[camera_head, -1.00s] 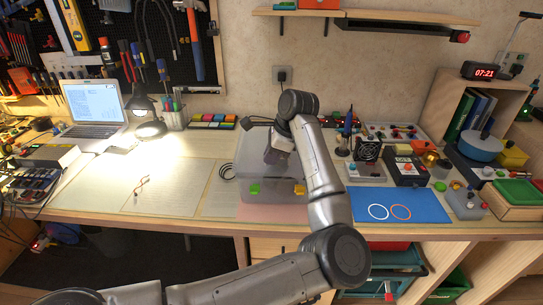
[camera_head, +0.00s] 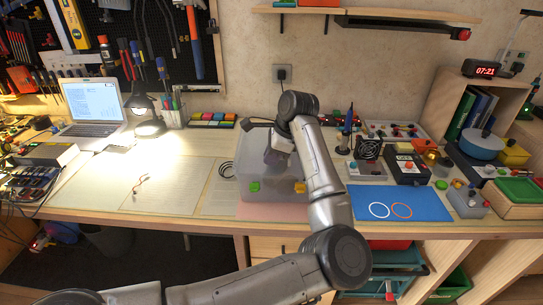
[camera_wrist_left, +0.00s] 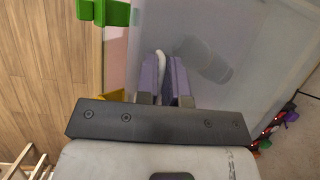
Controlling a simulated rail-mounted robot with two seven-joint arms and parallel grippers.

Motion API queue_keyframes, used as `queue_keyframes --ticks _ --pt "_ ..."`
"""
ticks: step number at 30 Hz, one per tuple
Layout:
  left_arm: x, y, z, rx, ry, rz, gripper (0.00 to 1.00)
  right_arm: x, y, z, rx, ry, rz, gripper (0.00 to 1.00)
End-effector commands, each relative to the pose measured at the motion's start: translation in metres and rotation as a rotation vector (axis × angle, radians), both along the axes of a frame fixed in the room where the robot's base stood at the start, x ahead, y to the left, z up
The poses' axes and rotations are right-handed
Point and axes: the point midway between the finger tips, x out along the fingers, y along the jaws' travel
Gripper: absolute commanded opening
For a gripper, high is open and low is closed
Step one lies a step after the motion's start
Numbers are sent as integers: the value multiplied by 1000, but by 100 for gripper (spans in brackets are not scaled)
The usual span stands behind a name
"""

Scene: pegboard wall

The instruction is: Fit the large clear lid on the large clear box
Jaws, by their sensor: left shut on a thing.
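The large clear box (camera_head: 275,208) stands on the worktop, with a green latch (camera_head: 254,187) and an orange latch (camera_head: 300,187) on its front. The translucent lid (camera_head: 256,150) is over the box; whether it is fully seated I cannot tell. My left gripper (camera_head: 279,157) reaches down over the box from the right. In the left wrist view the gripper (camera_wrist_left: 166,75) is shut on a pale grip piece of the lid (camera_wrist_left: 235,45), and the green latch (camera_wrist_left: 105,12) shows at the upper left. My forearm hides the box's right side. My right gripper is out of view.
A blue mat (camera_head: 400,204) with two rings lies right of the box. A bright lamp (camera_head: 148,125) and a laptop (camera_head: 92,105) stand further left. Small devices crowd the right rear.

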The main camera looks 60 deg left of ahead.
Motion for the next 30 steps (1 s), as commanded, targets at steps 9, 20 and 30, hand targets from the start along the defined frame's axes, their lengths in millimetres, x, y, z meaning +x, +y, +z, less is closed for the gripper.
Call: queue_keyframes --ticks 9,20,30 --pt "0 0 -8 1 -1 1 0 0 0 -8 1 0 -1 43" --pt "0 0 -17 1 -1 1 0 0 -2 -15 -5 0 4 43" --pt "0 0 -17 0 0 0 36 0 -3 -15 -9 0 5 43"
